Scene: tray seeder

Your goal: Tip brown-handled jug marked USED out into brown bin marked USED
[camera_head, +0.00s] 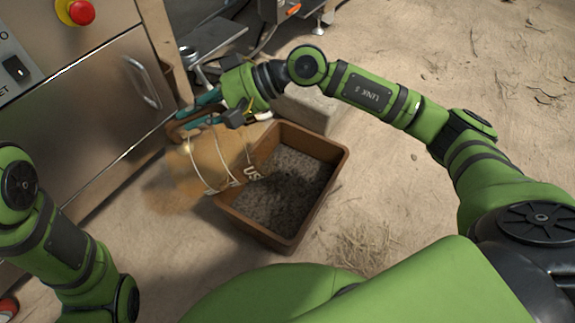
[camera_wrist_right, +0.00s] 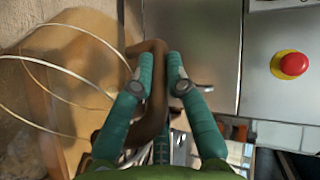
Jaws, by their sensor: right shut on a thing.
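The jug (camera_head: 205,165) is a see-through amber vessel with pale hoops and a brown handle (camera_wrist_right: 157,90). It is held tilted at the left side of the brown bin (camera_head: 255,230), its lower right part overlapping the bin's left rim in the head view. White letters reading "US" show where jug and bin overlap; I cannot tell which carries them. Dark crumbly material (camera_head: 292,185) lies in the bin. My right gripper (camera_head: 186,118) is shut on the jug's handle; its teal fingers (camera_wrist_right: 175,72) flank the handle in the right wrist view. My left gripper is out of view.
A steel cabinet (camera_head: 90,105) with a door handle and a red stop button (camera_head: 76,11) stands close on the left. A pale block (camera_head: 305,108) sits behind the bin. Sandy floor (camera_head: 400,190) with loose straw is open to the right.

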